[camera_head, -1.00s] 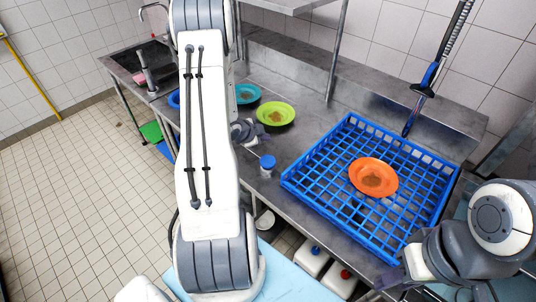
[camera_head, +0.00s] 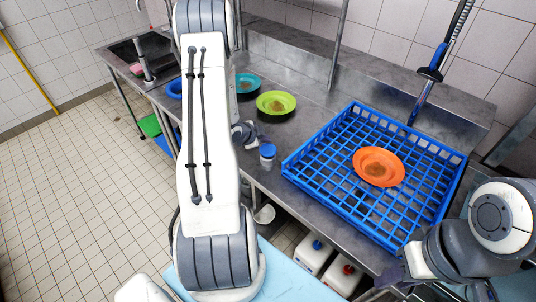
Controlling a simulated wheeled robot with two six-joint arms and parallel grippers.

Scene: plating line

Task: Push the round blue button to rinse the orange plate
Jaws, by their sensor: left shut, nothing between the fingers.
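The round blue button (camera_head: 267,150) sits on top of a short pale post on the metal counter, left of the blue rack. The orange plate (camera_head: 379,167), with a brown smear in its middle, lies in the blue rack (camera_head: 330,217). My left gripper (camera_head: 254,137) is shut and empty, just behind and left of the button in the picture. It looks apart from the button, but its height above the counter is hard to judge. My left arm hides part of the counter. My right gripper (camera_head: 398,277) is by the rack's near right corner; its fingers are unclear.
A green plate (camera_head: 276,103) and a teal plate (camera_head: 247,84) stand on the counter behind my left gripper. A spray hose (camera_head: 432,75) hangs over the rack's back right. White bottles (camera_head: 313,255) stand below the counter's front edge.

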